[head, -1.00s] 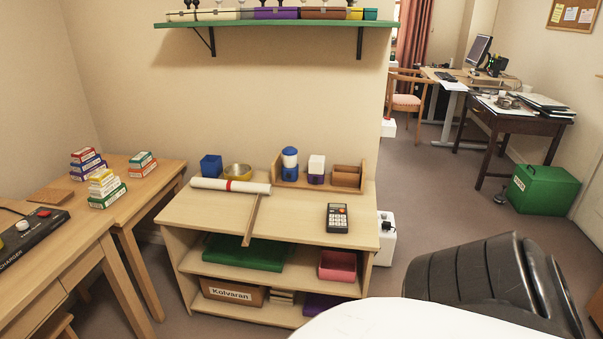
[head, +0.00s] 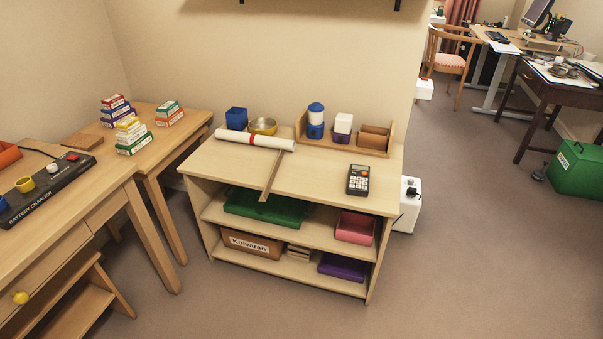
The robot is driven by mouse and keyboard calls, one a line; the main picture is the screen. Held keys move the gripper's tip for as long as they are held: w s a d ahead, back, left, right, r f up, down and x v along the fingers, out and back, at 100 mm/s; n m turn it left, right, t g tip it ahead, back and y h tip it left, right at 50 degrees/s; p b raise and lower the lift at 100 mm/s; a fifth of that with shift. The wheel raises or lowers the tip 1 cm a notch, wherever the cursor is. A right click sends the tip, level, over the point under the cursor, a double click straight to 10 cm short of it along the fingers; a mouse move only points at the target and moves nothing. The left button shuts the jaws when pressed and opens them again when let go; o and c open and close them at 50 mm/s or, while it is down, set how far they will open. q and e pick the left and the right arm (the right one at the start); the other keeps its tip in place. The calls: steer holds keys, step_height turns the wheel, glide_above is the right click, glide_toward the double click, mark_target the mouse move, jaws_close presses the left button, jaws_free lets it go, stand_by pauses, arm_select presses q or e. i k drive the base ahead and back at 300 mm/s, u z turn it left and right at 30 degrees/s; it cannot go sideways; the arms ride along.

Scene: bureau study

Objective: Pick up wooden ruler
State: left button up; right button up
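The wooden ruler (head: 271,175) is a thin brown strip lying on top of the low shelf unit (head: 225,164). It runs from the white rolled paper (head: 254,140) toward the front edge, and its near end sticks out past that edge. Its far end meets the roll; I cannot tell whether it lies under it. The roll has a red band. Neither of my grippers is in view.
A calculator (head: 358,180) lies right of the ruler. A blue box (head: 236,118), brass bowl (head: 263,126) and wooden organiser (head: 375,148) stand behind. Desks with a battery charger (head: 48,187) are at left.

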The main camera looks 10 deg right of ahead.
mark_target(269, 183)
steer(key=k, duration=0.5)
steer(key=u, duration=1)
steer(key=i, duration=1.75)
steer(key=z, duration=0.9)
steer(key=i, duration=0.3)
steer(key=z, duration=0.35)
